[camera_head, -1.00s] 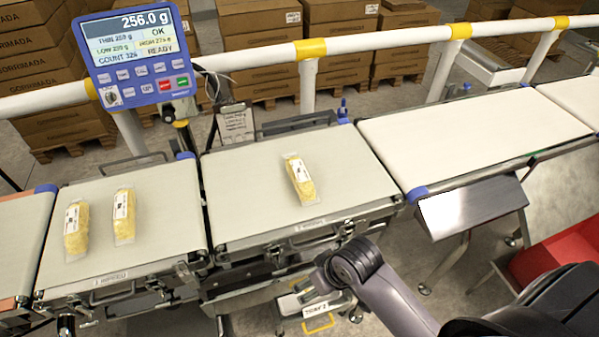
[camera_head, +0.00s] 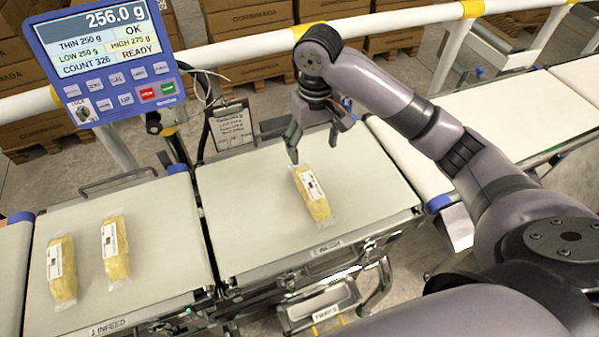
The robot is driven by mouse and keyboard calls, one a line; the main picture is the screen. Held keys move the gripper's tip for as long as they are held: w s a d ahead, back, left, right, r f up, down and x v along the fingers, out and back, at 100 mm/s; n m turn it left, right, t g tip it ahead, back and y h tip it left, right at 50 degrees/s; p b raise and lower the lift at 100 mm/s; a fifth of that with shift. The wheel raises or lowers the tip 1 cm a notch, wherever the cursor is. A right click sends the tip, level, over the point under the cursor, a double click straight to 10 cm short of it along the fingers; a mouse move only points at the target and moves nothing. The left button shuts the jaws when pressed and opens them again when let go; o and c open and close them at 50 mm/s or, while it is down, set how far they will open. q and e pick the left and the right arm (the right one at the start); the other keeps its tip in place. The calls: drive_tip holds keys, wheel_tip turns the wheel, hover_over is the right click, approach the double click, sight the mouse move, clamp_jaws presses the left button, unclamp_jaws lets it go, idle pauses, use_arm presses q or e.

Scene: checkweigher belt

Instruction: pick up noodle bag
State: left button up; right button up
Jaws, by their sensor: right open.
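A noodle bag (camera_head: 312,193), clear with yellow noodles and a white label, lies on the middle belt section (camera_head: 250,225). Two more noodle bags, one at the far left (camera_head: 62,270) and one beside it (camera_head: 115,248), lie on the left infeed belt (camera_head: 160,220). My right gripper (camera_head: 313,150) points down just behind the bag on the middle belt. Its fingers are open, spread to either side above the bag's far end, and hold nothing. I cannot tell whether a finger touches the bag. My left gripper is out of view.
The checkweigher display (camera_head: 107,60) stands at the back left, reading 256.0 g. A clipboard (camera_head: 231,127) stands behind the belts. A white rail with yellow bands (camera_head: 300,35) runs across the back. The right belt (camera_head: 500,120) is bare where visible.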

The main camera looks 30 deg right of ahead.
drive_tip(key=p, duration=0.1)
hover_over(312, 185)
drive_tip(key=f, duration=0.4)
drive_tip(key=s+f, duration=0.1)
drive_tip(key=f, duration=0.1)
drive_tip(key=shift+d, duration=0.15)
drive_tip(key=f, duration=0.1)
drive_tip(key=f+p, duration=0.1)
drive_tip(key=f, duration=0.1)
drive_tip(key=shift+w+f, duration=0.3)
drive_tip(key=shift+w, duration=0.1)
drive_tip(key=shift+f, duration=0.95)
drive_tip(key=shift+f+p, duration=0.35)
drive_tip(key=f, duration=0.2)
drive_tip(key=f+p, duration=0.1)
drive_tip(key=f, duration=0.1)
drive_tip(key=shift+w+a+f, duration=0.1)
drive_tip(key=shift+a+f, duration=0.05)
drive_tip(key=shift+a, duration=0.05)
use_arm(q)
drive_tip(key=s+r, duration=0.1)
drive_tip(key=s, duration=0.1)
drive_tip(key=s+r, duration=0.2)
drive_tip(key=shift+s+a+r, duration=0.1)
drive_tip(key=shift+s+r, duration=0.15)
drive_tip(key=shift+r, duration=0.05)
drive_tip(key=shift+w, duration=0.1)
use_arm(e)
drive_tip(key=shift+c, duration=0.2)
